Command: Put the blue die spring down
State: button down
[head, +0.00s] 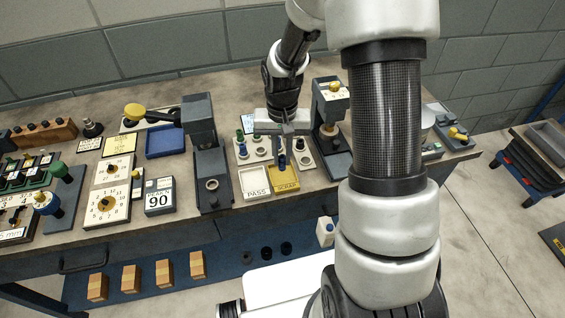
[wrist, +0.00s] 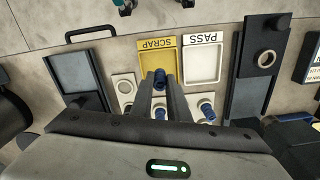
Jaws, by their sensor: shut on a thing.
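My gripper (wrist: 160,84) points down over the yellow SCRAP tray (wrist: 150,48), its fingers shut on the blue die spring (wrist: 159,76). In the head view the spring (head: 282,161) stands upright below my gripper (head: 283,140), within the outline of the SCRAP tray (head: 284,187), towards its back. I cannot tell whether its lower end touches the tray floor. The white PASS tray (head: 254,183) stands directly left of the SCRAP tray in the head view and looks empty; it also shows in the wrist view (wrist: 202,64).
A dark press-like stand (head: 203,150) rises at left and another device (head: 331,115) at right. The bench's front edge lies just before the trays.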

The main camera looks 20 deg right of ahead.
aim_at(282, 156)
jog(key=shift+f, duration=1.55)
jog(key=shift+f, duration=0.1)
jog(key=shift+f, duration=0.15)
jog(key=c, duration=1.7)
grip_release()
jog(key=shift+r, duration=0.2)
